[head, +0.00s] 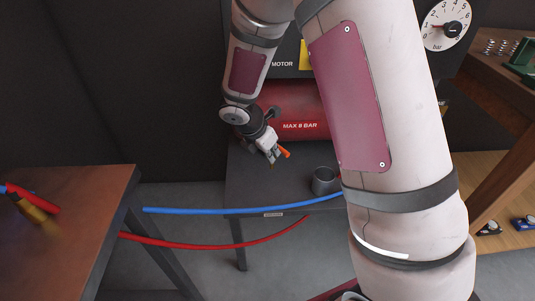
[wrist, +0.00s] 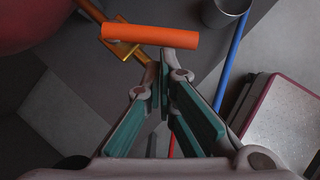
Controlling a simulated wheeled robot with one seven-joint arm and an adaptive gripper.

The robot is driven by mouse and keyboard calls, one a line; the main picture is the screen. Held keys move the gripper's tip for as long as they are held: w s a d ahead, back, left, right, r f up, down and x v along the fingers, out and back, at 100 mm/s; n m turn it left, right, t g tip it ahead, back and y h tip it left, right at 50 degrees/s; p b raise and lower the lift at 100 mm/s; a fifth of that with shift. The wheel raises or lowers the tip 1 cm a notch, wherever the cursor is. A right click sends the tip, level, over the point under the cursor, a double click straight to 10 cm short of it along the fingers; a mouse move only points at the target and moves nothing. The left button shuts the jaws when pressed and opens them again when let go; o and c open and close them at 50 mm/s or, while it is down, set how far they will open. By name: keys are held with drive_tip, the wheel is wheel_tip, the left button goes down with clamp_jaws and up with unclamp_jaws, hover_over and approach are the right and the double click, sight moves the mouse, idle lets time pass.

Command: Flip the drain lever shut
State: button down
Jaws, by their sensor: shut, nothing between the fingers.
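The drain lever is an orange bar (head: 285,152) below the red tank (head: 300,108). In the wrist view the orange lever (wrist: 150,36) lies nearly crosswise, just beyond my fingertips, with a brass fitting (wrist: 128,49) under its left part. My gripper (head: 272,158) is beside the lever in the head view. In the wrist view my gripper (wrist: 165,78) is shut and empty, its tips close to the lever's right half. I cannot tell whether they touch it. The valve body is mostly hidden behind my gripper in the head view.
A grey cup (head: 325,181) stands on the dark stand (head: 255,190), right of the lever. A blue hose (head: 230,211) and a red hose (head: 220,246) run across the front. A brown-topped table (head: 75,215) is at left. My own arm hides much of the right side.

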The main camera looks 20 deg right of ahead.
sight(284, 151)
drive_tip(key=d+n, duration=0.1)
drive_tip(key=n, duration=0.1)
drive_tip(key=d+n+t+y+b, duration=0.1)
drive_tip(key=n, duration=0.1)
drive_tip(key=d+n+t+y, duration=0.1)
drive_tip(key=n, duration=0.2)
drive_tip(key=shift+s+d, duration=0.2)
drive_tip(key=shift+d, duration=0.2)
drive_tip(key=shift+w+d, duration=0.25)
drive_tip(key=shift+d, duration=0.45)
